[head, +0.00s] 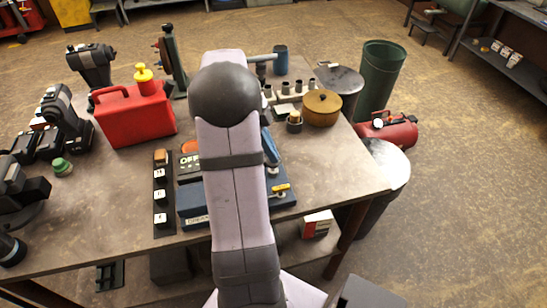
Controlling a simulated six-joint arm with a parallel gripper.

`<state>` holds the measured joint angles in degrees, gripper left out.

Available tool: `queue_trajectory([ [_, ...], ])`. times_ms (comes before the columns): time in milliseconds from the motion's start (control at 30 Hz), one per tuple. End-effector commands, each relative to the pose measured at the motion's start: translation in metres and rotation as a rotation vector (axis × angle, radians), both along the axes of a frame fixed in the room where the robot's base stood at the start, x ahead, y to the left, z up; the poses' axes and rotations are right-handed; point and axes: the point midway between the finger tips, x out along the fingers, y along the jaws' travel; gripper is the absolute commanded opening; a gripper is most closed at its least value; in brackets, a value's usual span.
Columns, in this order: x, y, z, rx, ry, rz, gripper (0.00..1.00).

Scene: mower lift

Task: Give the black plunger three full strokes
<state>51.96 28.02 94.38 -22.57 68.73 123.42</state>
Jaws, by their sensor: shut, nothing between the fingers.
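My arm (238,185) rises through the middle of the head view and bends at a dark round elbow. My gripper is not visible; the arm beyond the elbow is hidden behind it. I cannot pick out a black plunger for certain. A tall dark upright device (173,62) stands at the back left of the table, left of my elbow, but I cannot tell whether it has the plunger. A blue unit (192,203) with an OFF label sits partly behind my arm, so part of it is hidden.
A red can (134,113) with a yellow cap stands left on the table (335,178). A black strip (163,200) with white switches lies near the front. A round brown tin (321,108) is at right. Several dark tools crowd the left edge. The table's right front is clear.

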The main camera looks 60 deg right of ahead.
Motion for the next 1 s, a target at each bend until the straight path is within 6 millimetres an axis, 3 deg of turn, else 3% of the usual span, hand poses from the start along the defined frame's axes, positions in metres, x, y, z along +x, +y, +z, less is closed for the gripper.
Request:
queue_trajectory([
  [367,0.000,-0.001,0.027,-0.002,-0.002,0.000,0.00],
  [1000,0.000,-0.001,0.028,-0.002,0.000,0.001,0.00],
])
